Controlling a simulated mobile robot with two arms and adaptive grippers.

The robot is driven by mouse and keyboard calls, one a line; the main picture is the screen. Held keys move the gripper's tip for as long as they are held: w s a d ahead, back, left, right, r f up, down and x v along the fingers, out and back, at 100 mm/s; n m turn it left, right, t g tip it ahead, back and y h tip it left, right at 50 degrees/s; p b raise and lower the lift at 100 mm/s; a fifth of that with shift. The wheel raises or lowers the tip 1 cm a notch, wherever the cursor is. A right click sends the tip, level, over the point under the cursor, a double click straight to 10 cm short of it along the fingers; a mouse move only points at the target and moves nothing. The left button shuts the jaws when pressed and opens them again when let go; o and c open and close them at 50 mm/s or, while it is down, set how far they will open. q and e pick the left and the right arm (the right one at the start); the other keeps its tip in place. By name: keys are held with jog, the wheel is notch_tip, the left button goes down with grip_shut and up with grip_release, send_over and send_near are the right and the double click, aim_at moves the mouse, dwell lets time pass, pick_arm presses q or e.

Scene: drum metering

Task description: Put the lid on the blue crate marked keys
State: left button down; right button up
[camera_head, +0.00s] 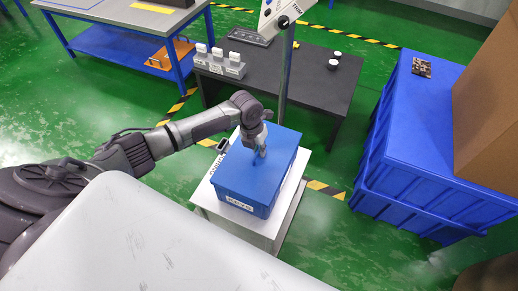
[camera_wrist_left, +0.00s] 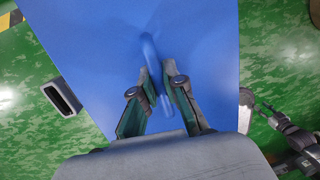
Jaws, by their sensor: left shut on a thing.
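The blue crate (camera_head: 240,201) with a white keys label stands on a small white table (camera_head: 285,213) in the head view. A flat blue lid (camera_head: 276,152) lies over the crate's top, and no gap shows between them from here. My left gripper (camera_head: 261,152) is above the lid, shut on the lid's upright blue handle. In the left wrist view the fingers hold the handle (camera_wrist_left: 152,72) from both sides, with the lid (camera_wrist_left: 205,40) filling the middle.
A dark table (camera_head: 325,85) with a grey block of white-topped items (camera_head: 220,65) and a metal post stands behind. A large blue bin (camera_head: 425,125) with a brown box (camera_head: 488,110) is at right. Green floor lies between. A small dark open holder (camera_head: 222,145) sits beside the crate.

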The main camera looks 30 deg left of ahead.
pick_arm(q)
jog(key=c, duration=0.7)
grip_release()
jog(key=shift+r, duration=0.15)
jog(key=shift+r+p, duration=3.15)
jog(key=shift+r, duration=0.25)
